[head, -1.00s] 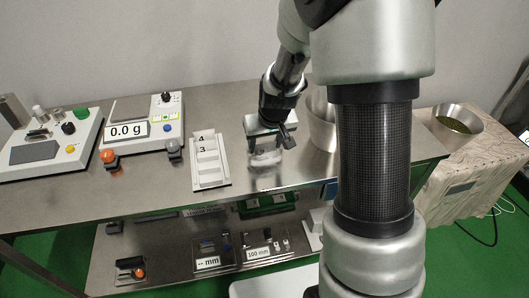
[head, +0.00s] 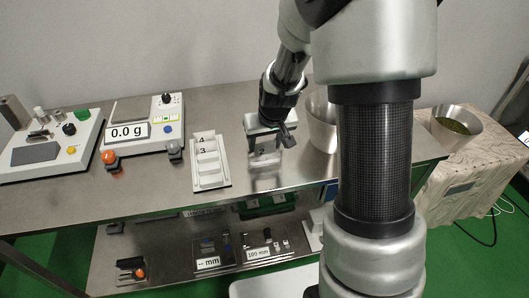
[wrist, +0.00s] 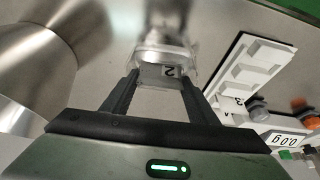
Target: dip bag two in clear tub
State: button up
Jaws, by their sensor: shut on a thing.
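Bag two, a pale packet with a "2" on its tag (wrist: 170,71), is between the fingertips of my gripper (wrist: 160,80) in the wrist view. My gripper (head: 268,142) is shut on it, pointing down over the table in the head view. The clear tub (wrist: 185,52) shows faintly as a see-through rim and wall around and beyond the bag in the wrist view. In the head view it is directly below the gripper (head: 266,161). I cannot tell how deep the bag's lower part is in the tub.
A white rack with numbered slots (head: 209,178) stands left of the tub. A metal bucket (head: 322,122) stands close on the right. A scale reading 0.0 g (head: 127,132) and a control panel (head: 45,150) are farther left. The table's front edge is near.

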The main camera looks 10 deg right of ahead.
jog(key=shift+r+p, duration=1.55)
jog(key=shift+r, duration=0.75)
jog(key=shift+c, duration=0.4)
jog(key=shift+r+p, duration=1.75)
jog(key=shift+r, duration=0.8)
jog(key=shift+a+f, duration=0.1)
